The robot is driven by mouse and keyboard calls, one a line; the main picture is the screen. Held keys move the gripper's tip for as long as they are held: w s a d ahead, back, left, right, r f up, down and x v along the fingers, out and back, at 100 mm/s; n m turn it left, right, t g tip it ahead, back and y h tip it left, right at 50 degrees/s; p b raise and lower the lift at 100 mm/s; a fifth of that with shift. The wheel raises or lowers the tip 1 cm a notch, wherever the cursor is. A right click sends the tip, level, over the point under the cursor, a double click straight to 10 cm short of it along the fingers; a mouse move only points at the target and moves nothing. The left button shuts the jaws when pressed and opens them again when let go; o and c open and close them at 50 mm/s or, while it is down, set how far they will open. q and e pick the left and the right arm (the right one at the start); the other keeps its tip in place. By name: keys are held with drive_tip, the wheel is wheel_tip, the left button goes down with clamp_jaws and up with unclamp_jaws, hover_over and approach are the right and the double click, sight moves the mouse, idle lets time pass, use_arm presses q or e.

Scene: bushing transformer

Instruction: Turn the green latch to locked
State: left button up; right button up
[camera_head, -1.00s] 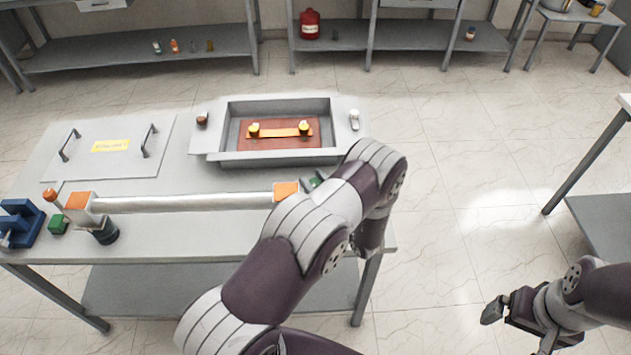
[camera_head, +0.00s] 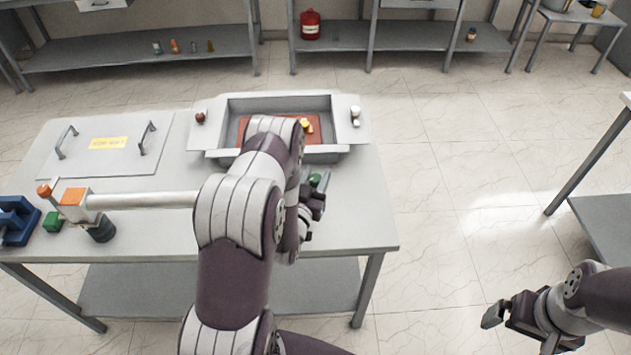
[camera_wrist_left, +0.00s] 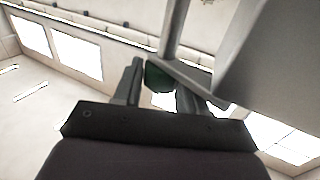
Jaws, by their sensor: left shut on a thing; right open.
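A green latch knob (camera_head: 316,180) is at the right end of the table, next to my left gripper (camera_head: 322,184). The wrist view shows the green knob (camera_wrist_left: 158,77) between the two fingers of my left gripper (camera_wrist_left: 160,85), which is shut on it. A metal rod and plate beside the knob fill the upper right of that view. My left forearm hides the right end of the white tube (camera_head: 145,200) in the head view. My right gripper (camera_head: 515,312) is open and empty, off the table at the lower right.
A second green block (camera_head: 53,221) and a blue fixture (camera_head: 17,220) sit at the table's left end. A grey tray (camera_head: 225,135) and a lid with two handles (camera_head: 85,165) lie at the back.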

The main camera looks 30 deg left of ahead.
use_arm(q)
drive_tip(key=m+h+b, duration=0.2)
drive_tip(key=m+h, duration=0.1)
drive_tip(key=h, duration=0.2)
drive_tip(key=shift+a, duration=0.15)
drive_tip(key=shift+r+m+h+b, duration=0.1)
drive_tip(key=shift+m+h+b, duration=0.2)
drive_tip(key=shift+m+h, duration=0.4)
drive_tip(key=o, duration=0.9)
drive_tip(key=shift+w+h, duration=0.15)
drive_tip(key=shift+h, duration=0.25)
